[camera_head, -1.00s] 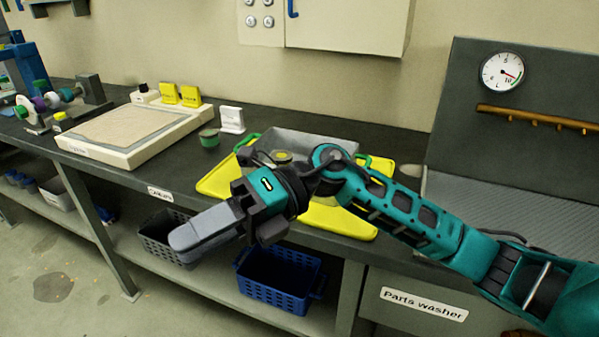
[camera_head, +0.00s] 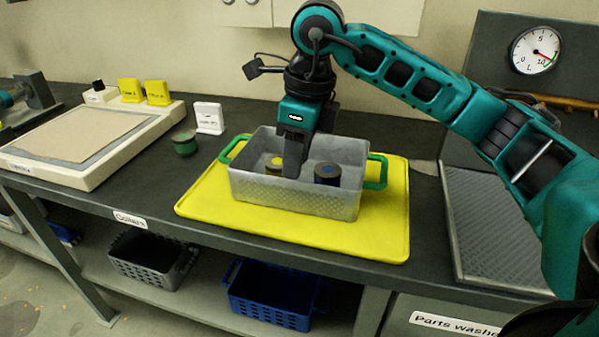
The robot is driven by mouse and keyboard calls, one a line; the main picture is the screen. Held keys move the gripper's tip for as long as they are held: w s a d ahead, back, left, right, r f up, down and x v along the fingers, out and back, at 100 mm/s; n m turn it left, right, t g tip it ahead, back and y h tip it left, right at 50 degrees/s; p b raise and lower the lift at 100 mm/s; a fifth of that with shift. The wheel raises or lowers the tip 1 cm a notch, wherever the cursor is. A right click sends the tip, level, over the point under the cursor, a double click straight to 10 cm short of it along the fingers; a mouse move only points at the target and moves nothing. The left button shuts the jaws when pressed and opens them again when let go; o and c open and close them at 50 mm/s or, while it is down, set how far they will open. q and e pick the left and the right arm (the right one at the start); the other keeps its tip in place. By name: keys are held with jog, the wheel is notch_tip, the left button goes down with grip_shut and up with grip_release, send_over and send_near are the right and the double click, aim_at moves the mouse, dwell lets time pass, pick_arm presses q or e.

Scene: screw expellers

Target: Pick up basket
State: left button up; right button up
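A grey basket (camera_head: 290,196) with green handles at its left and right ends stands upright on a yellow mat (camera_head: 375,228) on the bench. Inside it are a cylinder with a blue spot on top (camera_head: 327,174) and a part with a yellow spot (camera_head: 275,164). My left gripper is not in view.
A grey bin (camera_head: 150,262) and a blue bin (camera_head: 270,294) sit on the lower shelf. A dark green cylinder (camera_head: 185,143) and a framed board (camera_head: 85,140) lie to the left. The parts washer's ribbed tray (camera_head: 490,230) is at the right.

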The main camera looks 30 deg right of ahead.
aim_at(286, 208)
jog(key=f, duration=0.3)
jog(key=w+f, duration=0.1)
jog(key=f, duration=0.2)
jog(key=a+f+b, duration=0.1)
jog(key=f, duration=0.2)
jog(key=shift+w, duration=0.2)
jog(key=shift+c, duration=0.4)
grip_shut()
jog(key=shift+r, duration=0.1)
